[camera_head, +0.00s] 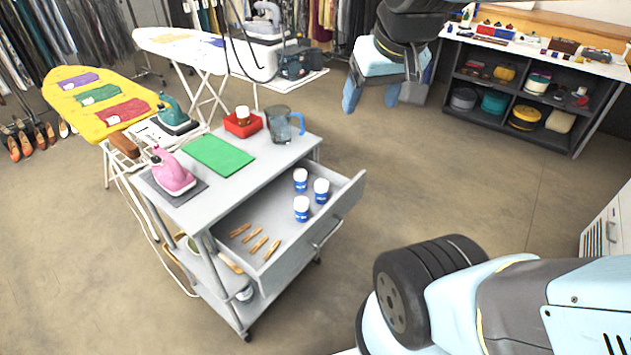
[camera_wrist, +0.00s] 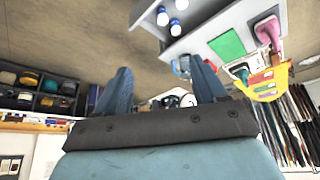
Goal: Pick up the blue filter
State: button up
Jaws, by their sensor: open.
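No single thing is clearly marked as the blue filter. Three white-and-blue cylinders stand upright in the open drawer (camera_head: 262,215) of the grey cart: one at the back (camera_head: 300,180), one to the right (camera_head: 321,190) and one in front (camera_head: 302,208). A clear jug with a blue handle (camera_head: 279,125) stands on the cart top. My gripper (camera_head: 371,100) is open and empty, raised in the air to the right of the cart and apart from it. In the wrist view, the cylinders (camera_wrist: 175,27) are at the top, beyond my gripper (camera_wrist: 160,72).
The cart top (camera_head: 251,161) also holds a green mat (camera_head: 218,155), a red box (camera_head: 243,125) and a pink iron (camera_head: 172,174). Wooden pegs (camera_head: 257,243) lie in the drawer. Ironing boards stand behind. A shelf unit (camera_head: 515,95) is at the right. The floor between is clear.

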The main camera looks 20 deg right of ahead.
jog(key=shift+o, duration=0.2)
jog(key=w+f+g, duration=0.1)
jog(key=w+f, duration=0.3)
jog(key=w, duration=0.6)
jog(key=shift+f+n+g, duration=0.3)
jog(key=shift+g, duration=0.1)
jog(key=n+g, duration=0.2)
jog(key=g, duration=0.2)
send_over(321, 181)
notch_tip(321, 181, down, 26)
notch_tip(321, 181, down, 9)
jog(key=shift+r, duration=0.1)
jog(key=shift+s+f, duration=0.15)
jog(key=shift+f, duration=1.3)
jog(key=shift+s+f, duration=0.15)
jog(key=shift+f, duration=1.25)
jog(key=c, duration=1.1)
jog(key=shift+r, duration=0.1)
